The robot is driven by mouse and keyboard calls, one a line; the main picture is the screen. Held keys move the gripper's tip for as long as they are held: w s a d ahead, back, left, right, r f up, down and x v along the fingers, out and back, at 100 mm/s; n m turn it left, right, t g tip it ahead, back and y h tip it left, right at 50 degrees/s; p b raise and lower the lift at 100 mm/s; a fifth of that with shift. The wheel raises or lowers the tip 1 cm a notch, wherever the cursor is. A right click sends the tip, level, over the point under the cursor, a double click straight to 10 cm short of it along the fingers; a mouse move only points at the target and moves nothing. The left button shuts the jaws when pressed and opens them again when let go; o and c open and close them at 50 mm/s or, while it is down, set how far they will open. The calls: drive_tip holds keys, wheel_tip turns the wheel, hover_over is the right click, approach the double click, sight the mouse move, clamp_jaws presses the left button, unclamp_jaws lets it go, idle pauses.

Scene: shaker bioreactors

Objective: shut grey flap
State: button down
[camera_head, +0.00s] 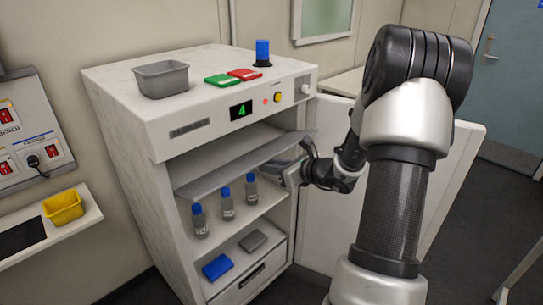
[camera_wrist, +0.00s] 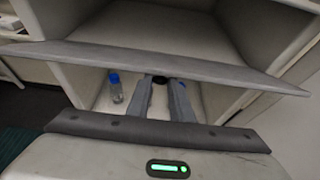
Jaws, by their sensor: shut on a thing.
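The grey flap (camera_head: 235,168) is a long panel sticking out slantwise across the front of the open white cabinet, between an upper opening and the bottle shelf. Its broad edge spans the wrist view (camera_wrist: 200,69). My gripper (camera_head: 303,157) is at the flap's right end in the head view. In the wrist view my two fingers (camera_wrist: 162,82) reach the flap's lower edge, with a small dark piece between their tips. My gripper is shut on the flap there; the exact contact is partly hidden.
Several blue-capped bottles (camera_head: 227,204) stand on the shelf below the flap. A blue box (camera_head: 217,266) and a grey box (camera_head: 253,241) lie lower. The cabinet door (camera_head: 455,185) stands open at right, behind my arm. A grey bin (camera_head: 160,79) sits on top.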

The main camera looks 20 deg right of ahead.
sight(258, 157)
drive_tip(key=r+g+p, duration=0.1)
drive_tip(key=p, duration=0.1)
drive_tip(key=w+r+p, duration=0.1)
drive_tip(key=r, duration=0.1)
drive_tip(key=r+g+h+p, duration=0.1)
drive_tip(key=r+p, duration=0.1)
drive_tip(key=shift+w+a+g+p, duration=0.3)
drive_tip(key=shift+a+p, duration=0.05)
drive_tip(key=shift+w+r+p, duration=0.15)
drive_tip(key=shift+w+p, duration=0.1)
drive_tip(key=shift+p, duration=0.25)
drive_tip(key=w+r, duration=0.1)
drive_tip(key=w+a+r+p, duration=0.1)
drive_tip(key=w+r, duration=0.1)
drive_tip(key=shift+w+a+r, duration=0.1)
drive_tip(key=shift+w, duration=0.05)
drive_tip(key=shift+w+a+r+p, duration=0.3)
drive_tip(key=shift+w+r+p, duration=0.2)
drive_tip(key=shift+w, duration=0.35)
